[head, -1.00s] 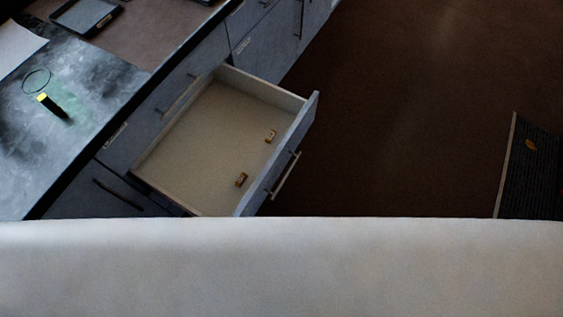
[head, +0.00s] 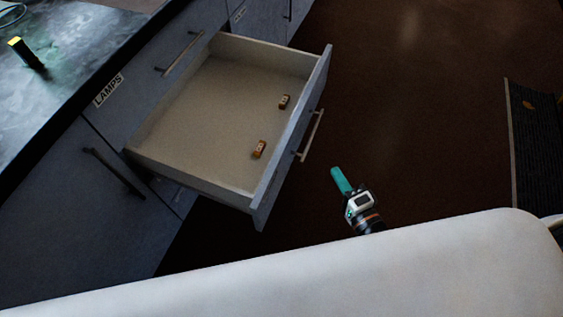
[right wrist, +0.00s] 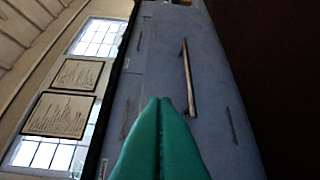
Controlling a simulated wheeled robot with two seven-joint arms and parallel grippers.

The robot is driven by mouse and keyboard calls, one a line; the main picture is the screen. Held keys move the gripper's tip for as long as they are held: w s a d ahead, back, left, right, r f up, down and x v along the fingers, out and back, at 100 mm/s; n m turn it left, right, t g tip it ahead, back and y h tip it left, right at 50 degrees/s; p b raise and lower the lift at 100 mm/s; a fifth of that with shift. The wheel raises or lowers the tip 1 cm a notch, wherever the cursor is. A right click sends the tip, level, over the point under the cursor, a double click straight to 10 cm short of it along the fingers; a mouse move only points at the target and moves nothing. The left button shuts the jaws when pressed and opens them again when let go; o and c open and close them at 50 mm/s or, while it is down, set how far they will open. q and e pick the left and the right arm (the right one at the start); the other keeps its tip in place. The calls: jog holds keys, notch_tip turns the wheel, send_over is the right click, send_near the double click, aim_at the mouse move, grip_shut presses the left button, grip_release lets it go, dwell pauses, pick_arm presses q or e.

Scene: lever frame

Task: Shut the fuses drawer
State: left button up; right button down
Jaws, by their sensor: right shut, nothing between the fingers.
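An open drawer (head: 143,158) stands out from the grey-blue cabinet in the head view, with two small brown fuse-like blocks (head: 259,149) inside. Its front panel carries a bar handle (head: 312,136). I cannot read a label on this drawer. My right gripper (head: 337,172) is shut and empty, with teal fingers, out in front of the drawer front and apart from it, to the right of the handle. In the right wrist view the shut teal fingers (right wrist: 161,104) point toward a grey-blue front with a bar handle (right wrist: 188,78). My left gripper is not in view.
A closed drawer labelled LAMPS (head: 108,90) sits beside the open one, under the dark worktop edge. A yellow-topped torch-like object (head: 26,54) lies on the worktop. The brown floor (head: 430,120) is clear; a dark mat (head: 536,140) lies at right.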

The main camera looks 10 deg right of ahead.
jog(key=r, duration=0.1)
jog(key=m, duration=0.1)
send_near(296, 126)
jog(key=w+d, duration=0.2)
jog(key=w, duration=0.1)
jog(key=shift+w+a+f+t, duration=0.25)
jog(key=shift+w+a+t, duration=0.05)
jog(key=shift+w+a, duration=1.05)
jog(key=shift+a, duration=0.25)
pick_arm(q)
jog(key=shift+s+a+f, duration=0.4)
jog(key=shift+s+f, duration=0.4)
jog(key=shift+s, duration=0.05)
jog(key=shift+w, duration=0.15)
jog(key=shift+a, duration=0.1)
